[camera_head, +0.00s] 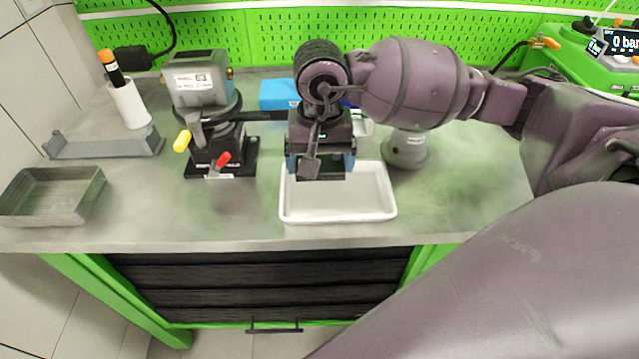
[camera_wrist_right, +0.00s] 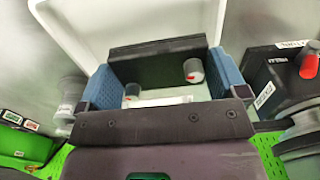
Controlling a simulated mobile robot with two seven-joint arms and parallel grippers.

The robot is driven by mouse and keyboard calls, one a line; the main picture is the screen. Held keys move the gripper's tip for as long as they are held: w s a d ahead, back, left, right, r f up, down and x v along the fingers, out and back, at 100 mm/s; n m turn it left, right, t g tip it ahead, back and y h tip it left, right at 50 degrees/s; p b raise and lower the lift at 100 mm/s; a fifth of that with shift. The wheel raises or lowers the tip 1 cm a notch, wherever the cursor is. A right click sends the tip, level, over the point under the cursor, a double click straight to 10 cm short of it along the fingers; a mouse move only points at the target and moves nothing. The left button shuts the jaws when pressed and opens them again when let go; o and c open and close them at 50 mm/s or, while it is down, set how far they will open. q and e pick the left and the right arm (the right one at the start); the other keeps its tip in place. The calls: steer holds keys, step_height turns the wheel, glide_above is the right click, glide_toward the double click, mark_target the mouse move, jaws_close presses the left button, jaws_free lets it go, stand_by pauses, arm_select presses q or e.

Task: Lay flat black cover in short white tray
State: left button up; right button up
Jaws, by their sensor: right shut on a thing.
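My right gripper (camera_head: 320,164) hangs pointing down over the back part of the white tray (camera_head: 338,210), a shallow tray near the front edge of the bench. Its blue-padded fingers are shut on the black cover (camera_head: 322,173), which also shows between the blue fingers in the right wrist view (camera_wrist_right: 155,50). Two silver cylinders show at the cover there, one with a red spot (camera_wrist_right: 193,70). The cover is above the tray's floor; whether it touches the rim cannot be told. The tray's front half is visible and empty. My left gripper is out of view.
A black-and-grey device (camera_head: 205,85) with yellow and red handles stands left of the tray. A blue box (camera_head: 279,95) lies behind, and a grey round base (camera_head: 404,150) stands right of the tray. A grey tray (camera_head: 50,195) sits far left.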

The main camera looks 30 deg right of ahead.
mark_target(320, 195)
step_height(320, 195, down, 6)
steer(key=shift+f, duration=0.3)
stand_by(0.3)
steer(key=shift+f+b, duration=0.1)
steer(key=shift+b, duration=0.3)
steer(key=o, duration=0.7)
